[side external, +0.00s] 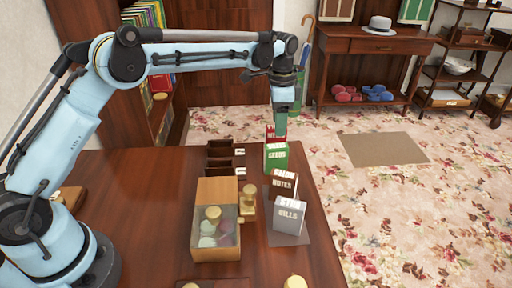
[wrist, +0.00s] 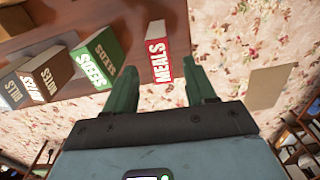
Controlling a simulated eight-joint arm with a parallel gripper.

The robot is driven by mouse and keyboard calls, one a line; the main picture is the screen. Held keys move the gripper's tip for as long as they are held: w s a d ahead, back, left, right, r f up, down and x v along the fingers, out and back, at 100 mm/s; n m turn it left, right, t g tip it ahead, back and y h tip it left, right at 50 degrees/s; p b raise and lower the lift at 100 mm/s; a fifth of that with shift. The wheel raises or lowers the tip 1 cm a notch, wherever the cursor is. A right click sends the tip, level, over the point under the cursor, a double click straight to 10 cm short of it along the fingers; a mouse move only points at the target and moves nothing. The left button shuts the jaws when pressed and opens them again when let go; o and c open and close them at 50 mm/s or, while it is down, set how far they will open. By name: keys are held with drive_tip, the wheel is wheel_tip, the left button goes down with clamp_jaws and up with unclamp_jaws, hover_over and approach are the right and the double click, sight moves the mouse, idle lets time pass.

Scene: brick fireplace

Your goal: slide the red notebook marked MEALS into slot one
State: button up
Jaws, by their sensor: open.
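The red notebook marked MEALS (side external: 271,132) stands upright at the far end of a row of notebooks on the table. In the wrist view the notebook (wrist: 156,45) shows its white lettered spine. My gripper (side external: 281,130) is above and partly in front of it, with green fingers. In the wrist view my gripper (wrist: 160,70) is open and empty, its fingertips apart on either side of the spine's near end; I cannot tell the height gap. A dark wooden slotted rack (side external: 220,160) with small white labels stands left of the row. The label text is too small to read.
The green SEEDS notebook (side external: 275,158) stands nearest the red one, followed by brown NOTES (side external: 283,186) and grey BILLS (side external: 290,216). A brass object (side external: 249,203) and a clear-topped wooden box (side external: 201,228) stand left of them.

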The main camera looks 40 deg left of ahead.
drive_tip(key=shift+s+a+f, duration=0.1)
drive_tip(key=shift+a+f, duration=0.1)
drive_tip(key=shift+f, duration=1)
drive_tip(key=shift+s+a+f, duration=0.1)
drive_tip(key=shift+a+f, duration=0.05)
drive_tip(key=shift+f, duration=1)
clamp_jaws()
drive_tip(key=shift+r, duration=0.15)
wheel_tip(320, 180, up, 10)
drive_tip(key=shift+f, duration=0.25)
drive_tip(key=s+a, duration=0.2)
drive_tip(key=s, duration=0.6)
drive_tip(key=s+a, duration=0.3)
drive_tip(key=s, duration=0.5)
drive_tip(key=shift+s+r+n, duration=0.2)
drive_tip(key=shift+r+n, duration=0.1)
drive_tip(key=shift+r, duration=0.15)
